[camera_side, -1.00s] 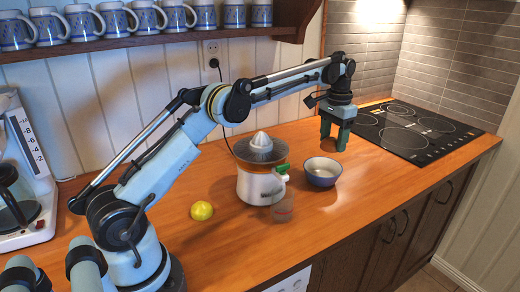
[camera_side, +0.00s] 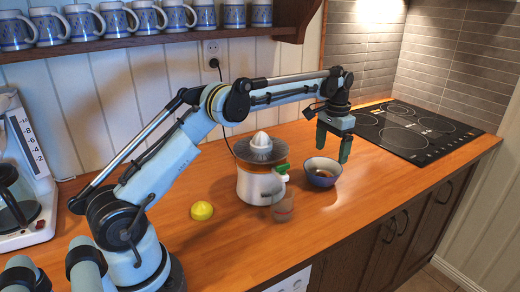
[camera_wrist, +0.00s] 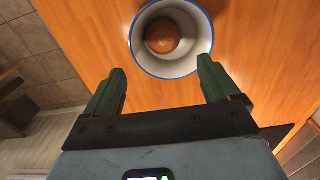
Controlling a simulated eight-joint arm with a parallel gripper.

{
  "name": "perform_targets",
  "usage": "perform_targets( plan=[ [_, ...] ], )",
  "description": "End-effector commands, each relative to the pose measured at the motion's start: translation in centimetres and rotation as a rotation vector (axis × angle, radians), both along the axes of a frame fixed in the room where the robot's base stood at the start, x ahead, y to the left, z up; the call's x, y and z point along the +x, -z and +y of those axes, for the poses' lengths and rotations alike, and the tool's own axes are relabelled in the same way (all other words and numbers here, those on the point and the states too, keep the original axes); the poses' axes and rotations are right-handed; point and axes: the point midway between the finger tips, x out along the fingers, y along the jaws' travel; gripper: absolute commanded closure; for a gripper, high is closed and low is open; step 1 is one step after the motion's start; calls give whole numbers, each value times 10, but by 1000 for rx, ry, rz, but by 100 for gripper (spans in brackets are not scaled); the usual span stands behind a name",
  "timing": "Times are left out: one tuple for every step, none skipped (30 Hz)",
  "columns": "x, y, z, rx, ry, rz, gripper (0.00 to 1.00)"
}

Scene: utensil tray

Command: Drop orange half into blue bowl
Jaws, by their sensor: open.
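The blue bowl (camera_side: 322,177), blue outside and pale inside, stands on the wooden counter right of the juicer. In the wrist view the bowl (camera_wrist: 197,62) is at the top centre, just beyond my fingertips. My gripper (camera_side: 332,154) is above the bowl with its green fingers spread apart and nothing between them. My gripper also shows open and empty in the wrist view (camera_wrist: 161,65).
A yellow fruit (camera_side: 202,210) lies further left. A black cooktop (camera_side: 410,132) is at right.

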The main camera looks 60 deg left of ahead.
Motion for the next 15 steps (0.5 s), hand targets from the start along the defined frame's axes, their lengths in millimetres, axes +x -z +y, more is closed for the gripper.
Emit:
perform_targets(
  plan=[
    [0,0,0,0,0,0,11],
    [0,0,0,0,0,0,11],
    [0,0,0,0,0,0,11],
    [0,0,0,0,0,0,11],
    [0,-1,0,0,0,0,11],
    [0,-2,0,0,0,0,11],
    [0,-3,0,0,0,0,11],
    [0,-5,0,0,0,0,11],
    [0,-8,0,0,0,0,11],
    [0,-11,0,0,0,0,11],
    [0,-15,0,0,0,0,11],
    [0,-20,0,0,0,0,11],
    [0,-25,0,0,0,0,11],
    [0,-29,0,0,0,0,11],
    [0,-34,0,0,0,0,11]
  ],
)
